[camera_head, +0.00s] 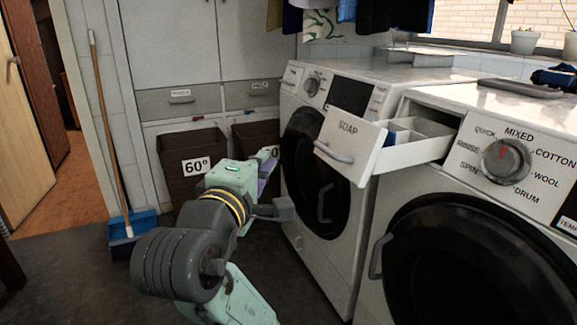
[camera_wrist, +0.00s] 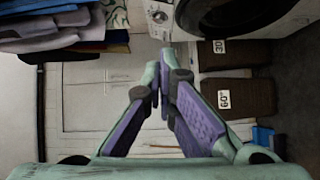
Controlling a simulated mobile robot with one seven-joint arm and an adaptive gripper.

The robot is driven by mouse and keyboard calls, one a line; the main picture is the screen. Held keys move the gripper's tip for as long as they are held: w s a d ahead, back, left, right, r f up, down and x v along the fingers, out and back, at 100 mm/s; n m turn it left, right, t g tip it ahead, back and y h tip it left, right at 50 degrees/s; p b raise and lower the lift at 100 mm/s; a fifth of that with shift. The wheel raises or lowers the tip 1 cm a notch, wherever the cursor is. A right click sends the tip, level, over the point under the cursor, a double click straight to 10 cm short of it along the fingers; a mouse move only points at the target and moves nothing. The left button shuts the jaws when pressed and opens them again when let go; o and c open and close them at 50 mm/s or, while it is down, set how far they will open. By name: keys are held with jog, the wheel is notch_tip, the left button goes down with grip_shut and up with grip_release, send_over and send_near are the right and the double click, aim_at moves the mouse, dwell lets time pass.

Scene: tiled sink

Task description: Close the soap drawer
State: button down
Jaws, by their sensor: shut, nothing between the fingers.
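The soap drawer (camera_head: 360,160) is pulled out of the right washing machine (camera_head: 480,215) in the head view. Its white front reads "SOAP" and has a grey handle (camera_head: 334,152); its open compartments show behind the front. My gripper (camera_head: 270,165) is left of and slightly below the drawer front in the picture, apart from it. In the wrist view my gripper (camera_wrist: 165,75) shows its purple-padded fingers with the tips together and nothing between them. The soap drawer cannot be made out in the wrist view.
A second washing machine (camera_head: 325,150) stands left of the first. Brown bins (camera_head: 188,180) marked with temperatures stand below the cabinets; they also show in the wrist view (camera_wrist: 238,97). A broom (camera_head: 110,130) and blue dustpan (camera_head: 133,227) are at the left. Dark floor lies open around my arm.

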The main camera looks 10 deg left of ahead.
jog(key=w+p, duration=0.1)
jog(key=p, duration=0.3)
jog(key=w+p, duration=0.1)
jog(key=p, duration=0.4)
jog(key=shift+w+d+r, duration=0.15)
jog(key=shift+w+r, duration=0.05)
jog(key=shift+w, duration=0.1)
jog(key=w+d+f+p, duration=0.1)
jog(key=w+d+p, duration=0.3)
jog(key=w, duration=0.4)
jog(key=shift+w+p, duration=0.15)
jog(key=shift+p, duration=0.55)
jog(key=shift+d, duration=0.1)
